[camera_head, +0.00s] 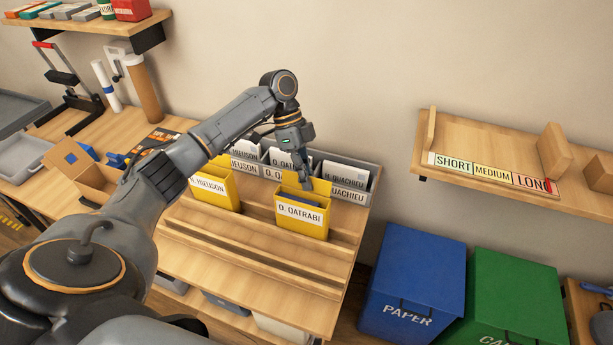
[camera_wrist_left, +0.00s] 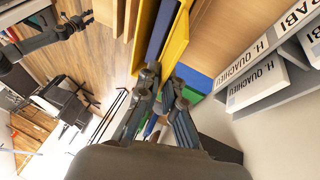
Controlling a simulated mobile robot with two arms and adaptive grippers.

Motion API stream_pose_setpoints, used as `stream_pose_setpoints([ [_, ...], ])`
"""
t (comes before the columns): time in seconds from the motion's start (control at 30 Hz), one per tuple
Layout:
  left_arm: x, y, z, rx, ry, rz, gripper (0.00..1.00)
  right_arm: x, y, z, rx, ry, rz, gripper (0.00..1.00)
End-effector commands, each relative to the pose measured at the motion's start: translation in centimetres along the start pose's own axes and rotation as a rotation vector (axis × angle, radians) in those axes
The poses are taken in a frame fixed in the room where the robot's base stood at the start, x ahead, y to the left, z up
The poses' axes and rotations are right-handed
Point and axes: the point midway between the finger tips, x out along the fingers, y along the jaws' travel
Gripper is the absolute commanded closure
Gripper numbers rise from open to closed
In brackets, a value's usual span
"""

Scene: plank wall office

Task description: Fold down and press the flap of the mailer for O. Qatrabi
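The yellow mailer labelled O. QATRABI (camera_head: 301,222) stands upright in a slot of the wooden rack, with dark blue contents at its mouth. Its yellow flap (camera_head: 321,187) stands up at the back. My left gripper (camera_head: 301,182) points down at the mailer's mouth, in front of the flap. In the left wrist view the fingertips (camera_wrist_left: 162,77) are close together beside the yellow mailer (camera_wrist_left: 178,42); I cannot tell whether they touch it or are fully shut. My right gripper (camera_wrist_left: 77,20) shows small at the upper left of that view, fingers spread and empty.
A second yellow mailer, H. HIEUSON (camera_head: 214,187), stands to the left in the rack. Grey bins (camera_head: 352,177) with name labels stand close behind. The front rack slots (camera_head: 250,262) are empty. A blue PAPER bin (camera_head: 414,275) and a green bin (camera_head: 517,300) stand right.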

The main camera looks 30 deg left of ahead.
Motion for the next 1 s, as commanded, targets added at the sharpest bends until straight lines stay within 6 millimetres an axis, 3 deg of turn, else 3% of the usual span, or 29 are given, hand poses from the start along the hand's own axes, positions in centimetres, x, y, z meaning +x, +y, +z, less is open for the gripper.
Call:
stream_pose_setpoints([
  [0.53, -0.1, 0.4, 0.0, 0.027, -0.001, -0.062, 1.00, -0.5, 0.1, -0.8, 0.000, 0.011, 0.002, 0.60],
  [1.0, 0.4, 1.9, 0.3, 0.176, -0.003, -0.414, 1.00, -1.1, 0.2, -0.9, 0.000, 0.012, 0.002, 0.60],
])
